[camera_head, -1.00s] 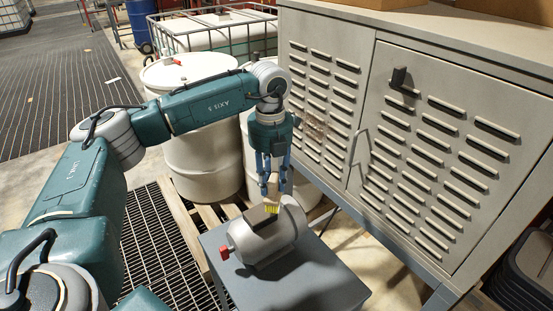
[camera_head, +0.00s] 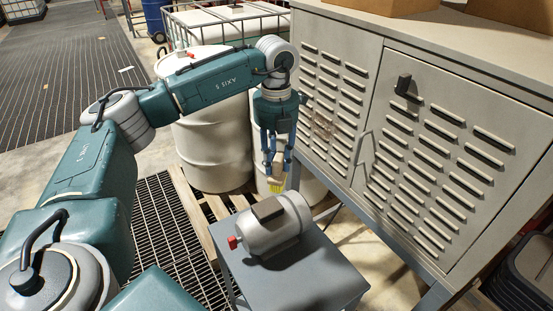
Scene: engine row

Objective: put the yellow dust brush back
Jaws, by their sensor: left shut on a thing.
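My left gripper (camera_head: 277,170) points down and is shut on the yellow dust brush (camera_head: 276,184), a small brush with a tan body and yellow bristles facing down. The brush hangs just above and behind a grey motor (camera_head: 272,226), which has a dark block on top and a red knob at its left end. From this view I cannot tell how large the gap between bristles and motor is. My right gripper is not in view.
The motor rests on a grey stand (camera_head: 305,272). A louvred metal cabinet (camera_head: 372,190) stands close on the right. White drums (camera_head: 213,145) on a wooden pallet (camera_head: 197,212) stand behind. A dark floor grating (camera_head: 160,225) lies left of the stand.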

